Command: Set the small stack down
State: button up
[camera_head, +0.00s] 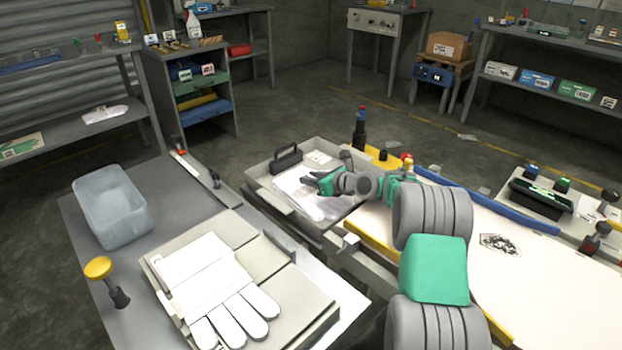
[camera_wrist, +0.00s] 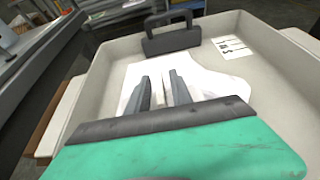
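White, glove-shaped thin sheets (camera_head: 312,200) are in the shallow grey tray at the middle of the head view. Their pale shape also shows below my fingers in the wrist view (camera_wrist: 215,84). I cannot tell how many layers there are, or whether any part is lifted. My gripper (camera_wrist: 159,82) is over the tray and points down towards its far wall. Its two dark fingers stand apart, with a narrow cream strip between them. Whether they grip that strip or only straddle it is unclear. In the head view the green gripper (camera_head: 318,182) is just above the sheets.
The tray (camera_wrist: 268,75) has a raised rim, a dark handle (camera_wrist: 172,35) and a white label (camera_wrist: 232,47). At the left are a larger white glove shape (camera_head: 215,275) on a board, a translucent bin (camera_head: 112,205) and a yellow-topped knob (camera_head: 98,268). A white-topped table (camera_head: 545,275) is at right.

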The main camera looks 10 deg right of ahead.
jog(key=shift+s+d+r, duration=0.1)
jog(key=shift+r, duration=0.1)
jog(key=p+v, duration=0.2)
jog(key=v, duration=0.9)
jog(key=shift+s+d+r, duration=0.1)
jog(key=shift+s+d, duration=0.05)
jog(key=shift+s, duration=0.2)
